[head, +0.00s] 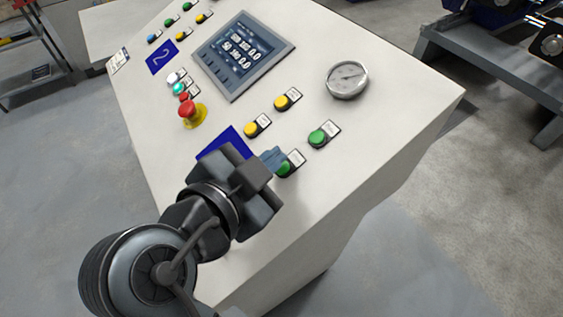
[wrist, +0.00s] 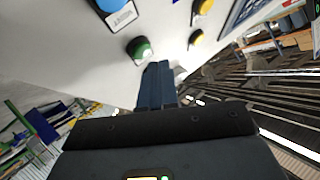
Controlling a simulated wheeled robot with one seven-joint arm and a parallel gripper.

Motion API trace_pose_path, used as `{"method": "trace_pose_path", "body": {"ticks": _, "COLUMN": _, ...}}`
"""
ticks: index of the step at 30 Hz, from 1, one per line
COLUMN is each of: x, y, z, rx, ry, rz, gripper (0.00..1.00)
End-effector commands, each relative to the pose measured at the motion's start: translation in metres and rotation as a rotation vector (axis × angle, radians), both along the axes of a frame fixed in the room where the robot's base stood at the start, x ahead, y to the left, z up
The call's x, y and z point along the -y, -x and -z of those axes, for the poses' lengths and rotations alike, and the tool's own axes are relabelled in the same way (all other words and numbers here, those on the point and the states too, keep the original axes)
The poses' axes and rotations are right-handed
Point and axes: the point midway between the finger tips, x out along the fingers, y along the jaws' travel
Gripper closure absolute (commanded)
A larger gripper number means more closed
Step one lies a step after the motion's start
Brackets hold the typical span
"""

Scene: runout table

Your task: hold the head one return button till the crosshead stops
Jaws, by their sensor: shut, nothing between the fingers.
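The white sloped console (head: 400,95) carries the buttons. Around my gripper are two green buttons, one close by (head: 284,168) and one further right (head: 317,138), and two yellow buttons (head: 250,129) (head: 281,102). The wrist view shows a blue button (wrist: 112,5) at top, hidden behind my gripper in the head view, and a green button (wrist: 138,48). Labels are too small to read, so I cannot tell which is return. My gripper (head: 272,157) is shut and empty, its fingertips just beside the near green button; contact cannot be told.
A blue plate (head: 222,143) is partly covered by my gripper. A second button group lies beyond, by the blue plate marked 2 (head: 161,57).

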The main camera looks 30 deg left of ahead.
Motion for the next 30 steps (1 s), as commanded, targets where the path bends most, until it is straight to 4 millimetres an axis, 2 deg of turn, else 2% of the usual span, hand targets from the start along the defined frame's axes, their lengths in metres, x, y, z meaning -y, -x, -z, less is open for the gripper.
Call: {"method": "trace_pose_path", "body": {"ticks": 30, "x": 0.0015, "y": -0.0035, "z": 0.0083, "rx": 0.0, "ry": 0.0, "rz": 0.0, "gripper": 1.0}}
